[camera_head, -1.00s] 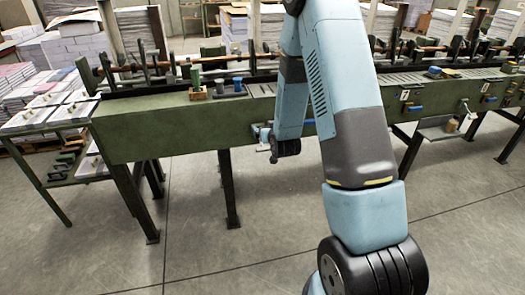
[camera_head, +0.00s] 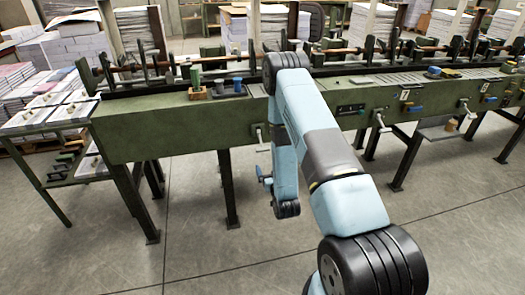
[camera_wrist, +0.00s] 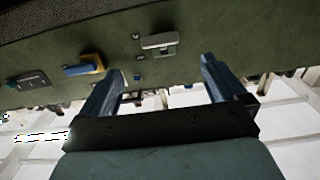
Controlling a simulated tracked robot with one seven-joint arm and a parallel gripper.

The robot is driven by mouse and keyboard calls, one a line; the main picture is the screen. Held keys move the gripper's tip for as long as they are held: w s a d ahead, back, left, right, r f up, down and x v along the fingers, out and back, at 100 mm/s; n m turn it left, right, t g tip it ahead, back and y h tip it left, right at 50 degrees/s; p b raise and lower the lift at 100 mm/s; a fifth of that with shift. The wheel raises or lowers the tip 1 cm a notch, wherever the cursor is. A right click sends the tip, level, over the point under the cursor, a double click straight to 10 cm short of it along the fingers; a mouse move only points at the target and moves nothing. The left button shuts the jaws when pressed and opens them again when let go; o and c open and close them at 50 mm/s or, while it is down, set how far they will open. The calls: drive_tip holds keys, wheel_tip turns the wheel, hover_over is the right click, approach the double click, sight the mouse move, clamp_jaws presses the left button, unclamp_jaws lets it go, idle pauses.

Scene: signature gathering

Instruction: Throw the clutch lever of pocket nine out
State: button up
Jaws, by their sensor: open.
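The long green gathering machine (camera_head: 165,128) carries several levers and handles along its front face. Pale crank-like handles (camera_head: 380,121) stick out there, with small blue-ended levers (camera_head: 415,108) between them. I cannot tell which belongs to pocket nine. My gripper (camera_head: 264,180) hangs below and in front of the machine, partly hidden by my arm. In the wrist view my gripper (camera_wrist: 163,70) is open and empty, its two blue fingers apart. Beyond them are a pale metal handle (camera_wrist: 158,42) and a blue lever (camera_wrist: 83,69) on a yellow plate. Neither finger visibly touches them.
A side table (camera_head: 40,122) with paper stacks stands at the left. The grey floor (camera_head: 200,255) in front is clear.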

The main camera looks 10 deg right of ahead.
sight(264, 151)
drive_tip(key=w, duration=1.3)
drive_tip(key=shift+w, duration=0.2)
drive_tip(key=c, duration=1.4)
drive_tip(key=shift+d+r, duration=0.1)
drive_tip(key=shift+d, duration=0.05)
